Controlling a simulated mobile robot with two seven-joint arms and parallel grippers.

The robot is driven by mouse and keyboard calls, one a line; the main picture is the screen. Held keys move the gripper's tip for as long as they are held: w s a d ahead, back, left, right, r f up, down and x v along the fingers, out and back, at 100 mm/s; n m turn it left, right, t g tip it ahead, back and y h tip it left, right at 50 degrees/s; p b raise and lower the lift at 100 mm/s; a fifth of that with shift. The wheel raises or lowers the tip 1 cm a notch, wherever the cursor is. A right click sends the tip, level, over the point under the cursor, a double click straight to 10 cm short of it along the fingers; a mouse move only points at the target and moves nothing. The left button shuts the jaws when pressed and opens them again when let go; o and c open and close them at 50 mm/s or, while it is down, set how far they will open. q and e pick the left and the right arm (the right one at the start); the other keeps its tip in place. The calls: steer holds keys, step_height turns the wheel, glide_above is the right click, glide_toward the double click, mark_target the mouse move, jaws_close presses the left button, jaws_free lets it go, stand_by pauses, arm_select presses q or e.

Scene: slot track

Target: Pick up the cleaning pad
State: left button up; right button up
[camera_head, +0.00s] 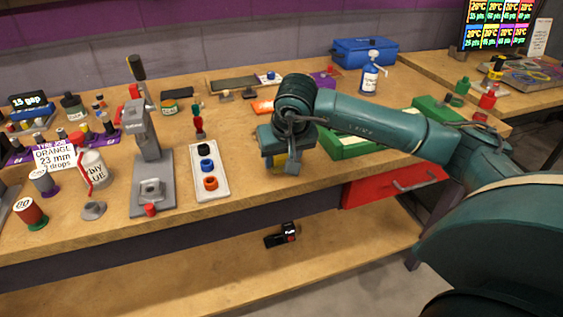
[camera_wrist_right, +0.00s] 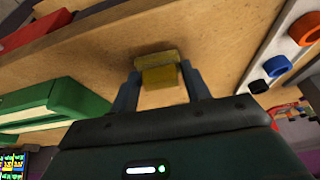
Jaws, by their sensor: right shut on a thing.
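The cleaning pad (camera_wrist_right: 160,77) is a small yellow block. In the right wrist view it sits between the two fingers of my right gripper (camera_wrist_right: 165,88), which is shut on it. In the head view my right gripper (camera_head: 281,163) hangs over the front part of the wooden bench, and a bit of the yellow pad (camera_head: 279,160) shows between its fingers. The pad is close to the bench top; I cannot tell whether it touches it. My left gripper is not in view.
A white tray (camera_head: 222,188) with black, blue and orange rings lies left of the gripper. A grey press (camera_head: 150,170) stands further left. A green box (camera_head: 350,147) is just right, partly behind my arm. A red drawer (camera_head: 385,186) is under the bench edge.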

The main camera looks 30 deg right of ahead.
steer(key=c, duration=0.3)
steer(key=shift+r, duration=0.1)
